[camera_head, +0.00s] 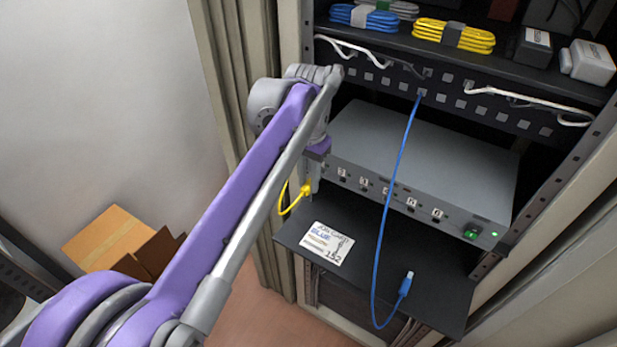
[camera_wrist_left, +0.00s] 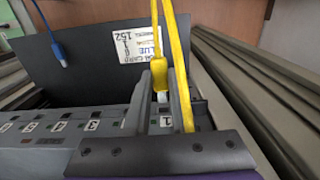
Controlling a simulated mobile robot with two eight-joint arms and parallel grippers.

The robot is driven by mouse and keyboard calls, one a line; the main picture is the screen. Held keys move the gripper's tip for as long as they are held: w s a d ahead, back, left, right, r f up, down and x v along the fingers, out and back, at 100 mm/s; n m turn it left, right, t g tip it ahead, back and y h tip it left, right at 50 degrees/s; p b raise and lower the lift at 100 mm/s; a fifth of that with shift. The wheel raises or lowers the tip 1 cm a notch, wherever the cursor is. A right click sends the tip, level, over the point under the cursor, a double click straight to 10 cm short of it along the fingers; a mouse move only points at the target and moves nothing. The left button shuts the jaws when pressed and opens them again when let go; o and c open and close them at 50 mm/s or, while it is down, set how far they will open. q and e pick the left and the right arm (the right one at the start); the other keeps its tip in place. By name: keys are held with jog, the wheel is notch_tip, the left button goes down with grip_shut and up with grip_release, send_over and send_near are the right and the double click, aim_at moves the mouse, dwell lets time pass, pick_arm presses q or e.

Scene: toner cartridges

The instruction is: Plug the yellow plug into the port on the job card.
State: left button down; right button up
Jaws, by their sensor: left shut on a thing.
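The yellow plug (camera_wrist_left: 160,75) sits between the fingers of my left gripper (camera_wrist_left: 164,83), which is shut on it. In the head view my left gripper (camera_head: 313,178) is at the left end of the grey box's front, with the yellow cable (camera_head: 288,203) looping beside it. The grey box (camera_head: 430,150) has a row of numbered ports. The label for port 1 (camera_wrist_left: 166,122) shows between the fingers in the wrist view. I cannot tell whether the plug touches a port. The job card (camera_head: 328,243) lies on the shelf; it reads BLUE and 152, with smaller print unclear.
A blue cable (camera_head: 390,190) hangs from the patch panel in front of the box; its blue plug (camera_head: 406,284) is over the black shelf (camera_head: 435,290). Coiled cables (camera_head: 455,36) lie on the upper shelf. A cardboard box (camera_head: 105,238) stands on the floor at left.

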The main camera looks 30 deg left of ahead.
pick_arm(q)
jog(key=shift+w+d+p, duration=0.15)
jog(key=shift+w+p, duration=0.3)
jog(key=shift+w, duration=1.35)
pick_arm(e)
jog(key=shift+w+r, duration=0.3)
jog(key=shift+r, duration=0.35)
dwell(1.2)
pick_arm(q)
jog(key=c, duration=0.7)
grip_release()
